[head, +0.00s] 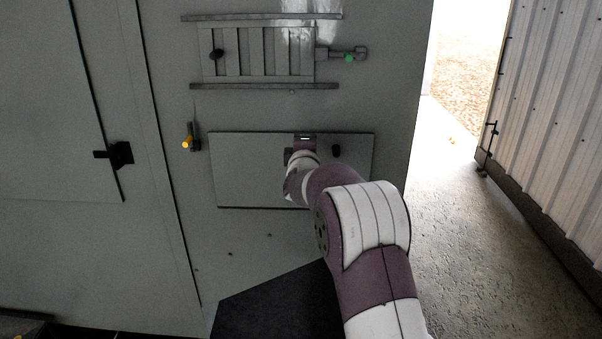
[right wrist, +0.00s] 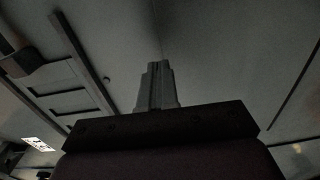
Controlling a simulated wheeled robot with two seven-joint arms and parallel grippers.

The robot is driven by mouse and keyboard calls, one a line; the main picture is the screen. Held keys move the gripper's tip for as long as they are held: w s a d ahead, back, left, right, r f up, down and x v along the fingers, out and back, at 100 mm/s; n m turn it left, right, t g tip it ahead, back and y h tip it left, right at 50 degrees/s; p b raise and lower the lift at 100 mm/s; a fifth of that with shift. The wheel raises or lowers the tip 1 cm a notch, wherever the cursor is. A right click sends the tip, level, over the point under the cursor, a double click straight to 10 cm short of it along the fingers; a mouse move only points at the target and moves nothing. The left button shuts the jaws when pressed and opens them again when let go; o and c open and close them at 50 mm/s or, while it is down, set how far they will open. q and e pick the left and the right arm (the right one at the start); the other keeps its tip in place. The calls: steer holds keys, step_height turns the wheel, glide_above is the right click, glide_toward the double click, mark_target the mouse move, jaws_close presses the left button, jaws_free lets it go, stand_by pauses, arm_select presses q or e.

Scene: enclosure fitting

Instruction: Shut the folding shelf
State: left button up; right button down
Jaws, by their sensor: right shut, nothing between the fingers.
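The folding shelf looks to be the grey rectangular panel (head: 245,175) on the cabinet wall in the head view. It lies close to the wall; I cannot tell whether it is fully flat against it. A small black knob (head: 336,151) is on its right part. My right arm reaches up over the panel, and its wrist hides part of it. In the right wrist view my right gripper (right wrist: 157,68) is shut and empty, pointing at a grey surface. I cannot tell whether it touches that surface. My left gripper is not in view.
A slatted sliding panel (head: 235,52) between two rails is above, with a green-marked latch (head: 349,58) at its right. A yellow-tipped lever (head: 187,143) is left of the shelf. A black handle (head: 120,153) is on the left door. Open floor (head: 460,220) lies to the right.

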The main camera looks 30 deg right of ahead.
steer(key=b+v, duration=0.3)
steer(key=v, duration=0.7)
steer(key=s+a+f+m+g+y, duration=0.3)
steer(key=a+f+m, duration=0.1)
steer(key=f, duration=0.4)
steer(key=s+a+f+m+g+y, duration=0.2)
steer(key=a+f+m+y, duration=0.2)
steer(key=f, duration=0.4)
steer(key=s+a+f+m+g, duration=0.1)
steer(key=s+a+f+g, duration=0.2)
steer(key=s, duration=0.4)
steer(key=s+a+f+m+g+y, duration=0.1)
steer(key=s+a+f+g, duration=0.2)
steer(key=s, duration=0.4)
steer(key=s+a+f+m+g+y, duration=0.1)
steer(key=s+a+f+g, duration=0.1)
steer(key=s+a+f, duration=0.2)
steer(key=s+f, duration=0.1)
steer(key=s, duration=0.2)
steer(key=shift+s+f+m+g, duration=0.25)
steer(key=shift+f+m+g, duration=0.05)
steer(key=shift+f+g, duration=0.1)
